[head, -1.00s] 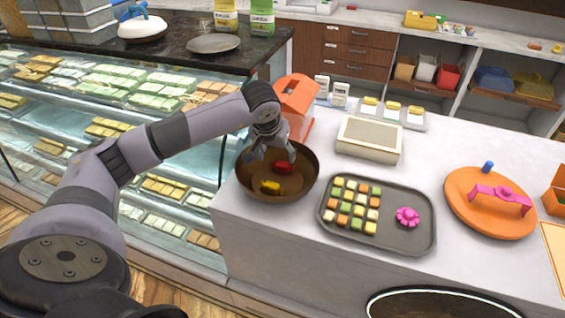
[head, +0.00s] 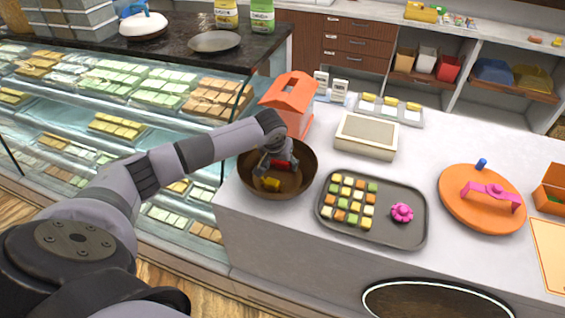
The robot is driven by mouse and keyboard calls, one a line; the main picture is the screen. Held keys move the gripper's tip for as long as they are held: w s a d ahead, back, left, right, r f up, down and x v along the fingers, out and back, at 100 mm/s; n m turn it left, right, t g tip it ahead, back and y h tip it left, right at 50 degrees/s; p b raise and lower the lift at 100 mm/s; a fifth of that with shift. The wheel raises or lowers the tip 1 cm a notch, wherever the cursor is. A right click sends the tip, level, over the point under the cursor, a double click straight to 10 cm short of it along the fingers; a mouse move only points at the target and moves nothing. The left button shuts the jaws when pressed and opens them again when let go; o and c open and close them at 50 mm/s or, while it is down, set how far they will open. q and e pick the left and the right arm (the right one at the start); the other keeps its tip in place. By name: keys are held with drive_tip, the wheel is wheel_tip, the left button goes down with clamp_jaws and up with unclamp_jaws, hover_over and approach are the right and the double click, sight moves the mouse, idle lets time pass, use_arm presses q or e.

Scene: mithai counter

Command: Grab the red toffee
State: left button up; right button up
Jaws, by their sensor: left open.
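A red toffee (head: 281,165) lies in the brown bowl (head: 306,181) on the white counter. A yellow toffee (head: 270,184) lies in the same bowl, nearer its front. My left gripper (head: 274,168) reaches down into the bowl, its open fingers at the red toffee. The fingers hide part of the red toffee, and I cannot tell whether they touch it. My right gripper is not in view.
An orange house-shaped box (head: 289,98) stands close behind the bowl. A grey tray (head: 407,232) of small colored sweets is to its right, with a beige-topped box (head: 366,136) behind. An orange disc (head: 462,217) lies farther right. A glass display case borders the counter's left.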

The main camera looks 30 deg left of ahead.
use_arm(q)
drive_tip(key=c, duration=1.1)
